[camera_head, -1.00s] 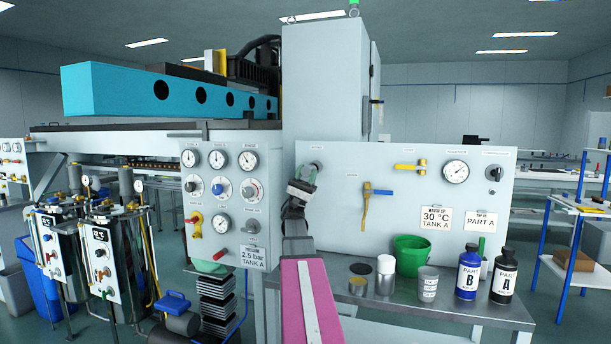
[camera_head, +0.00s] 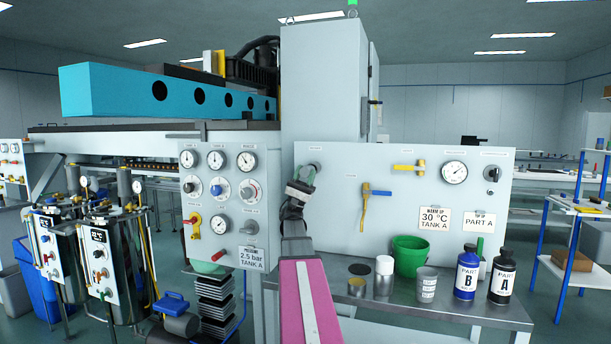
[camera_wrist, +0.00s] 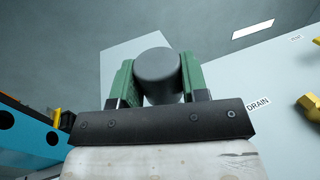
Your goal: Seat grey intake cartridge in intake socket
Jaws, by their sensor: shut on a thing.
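The grey intake cartridge (camera_wrist: 157,66) is a dark, round-ended cylinder in the wrist view. The green fingers of my gripper (camera_wrist: 159,78) are shut on its two sides. In the head view my gripper (camera_head: 301,187) is at the upper left of the light panel, just below a small label. The cartridge (camera_head: 311,171) shows there as a small grey end at the panel face. The intake socket is not clearly visible, covered by the cartridge and my gripper. I cannot tell whether the cartridge is inside it or only in front of it.
The panel (camera_head: 335,215) also carries a yellow-and-blue valve (camera_head: 366,197), a yellow handle (camera_head: 408,167) and a gauge (camera_head: 454,172). A gauge panel (camera_head: 203,246) stands left of my gripper. A green bucket (camera_head: 409,262) and bottles stand on the bench below.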

